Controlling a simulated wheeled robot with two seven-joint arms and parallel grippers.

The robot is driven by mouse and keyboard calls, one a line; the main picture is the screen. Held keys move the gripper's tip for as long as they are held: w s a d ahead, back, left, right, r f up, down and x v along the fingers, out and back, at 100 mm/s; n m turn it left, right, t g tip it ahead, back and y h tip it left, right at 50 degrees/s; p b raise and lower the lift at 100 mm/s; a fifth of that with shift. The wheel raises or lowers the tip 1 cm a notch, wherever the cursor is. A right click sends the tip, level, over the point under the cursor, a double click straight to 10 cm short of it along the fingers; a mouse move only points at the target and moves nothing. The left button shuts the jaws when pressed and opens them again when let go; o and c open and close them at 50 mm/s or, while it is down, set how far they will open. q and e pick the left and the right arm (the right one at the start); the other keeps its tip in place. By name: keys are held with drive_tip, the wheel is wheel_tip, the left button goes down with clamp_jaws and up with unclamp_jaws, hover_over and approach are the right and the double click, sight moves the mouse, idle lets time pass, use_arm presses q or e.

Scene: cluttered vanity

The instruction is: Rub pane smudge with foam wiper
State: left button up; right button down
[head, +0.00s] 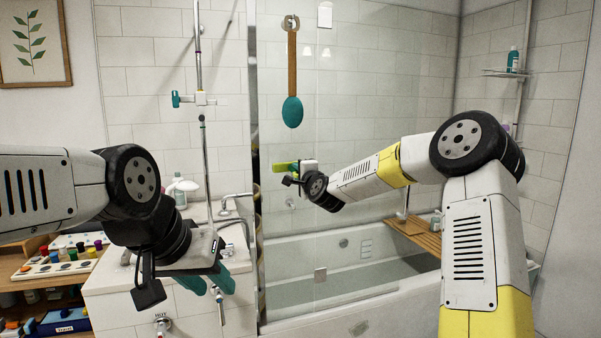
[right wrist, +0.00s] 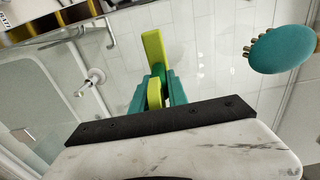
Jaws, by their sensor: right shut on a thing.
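The foam wiper (head: 283,168) is lime green and sits in my right gripper (head: 296,172), in front of the glass pane (head: 360,100). In the right wrist view the wiper (right wrist: 154,48) stands out between the teal fingers of my right gripper (right wrist: 158,90), which are shut on it. A gap between wiper and pane cannot be judged. I cannot make out the smudge; small pale spots on the pane look like light reflections. My left gripper (head: 207,282) points down over the white tiled counter at the left, its teal fingers apart and empty.
A teal brush (head: 292,111) with a wooden handle hangs above the right gripper and also shows in the right wrist view (right wrist: 281,50). The bathtub (head: 350,315) lies below with a wooden rack (head: 413,235). A soap bottle (head: 180,190) and taps stand near my left arm.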

drive_tip(key=shift+s+a, duration=0.3)
drive_tip(key=shift+a, duration=0.6)
drive_tip(key=shift+w+d, duration=0.65)
drive_tip(key=shift+d, duration=1.3)
drive_tip(key=shift+s+a+r, duration=0.2)
drive_tip(key=shift+a, duration=0.45)
drive_tip(key=shift+s+a+r, duration=0.15)
drive_tip(key=shift+s+a, duration=0.05)
drive_tip(key=shift+a, duration=0.45)
drive_tip(key=shift+s+a+r, duration=0.2)
drive_tip(key=shift+a, duration=0.45)
drive_tip(key=shift+w+d, duration=0.6)
drive_tip(key=shift+d, duration=1.4)
drive_tip(key=shift+s+a, duration=0.2)
drive_tip(key=shift+a, duration=0.45)
drive_tip(key=shift+s+a, duration=0.2)
drive_tip(key=shift+a, duration=0.5)
drive_tip(key=shift+s+a, duration=0.2)
drive_tip(key=shift+a, duration=0.45)
drive_tip(key=shift+w+d, duration=0.25)
drive_tip(key=shift+d, duration=0.5)
drive_tip(key=shift+w+d, duration=0.2)
drive_tip(key=shift+d, duration=0.5)
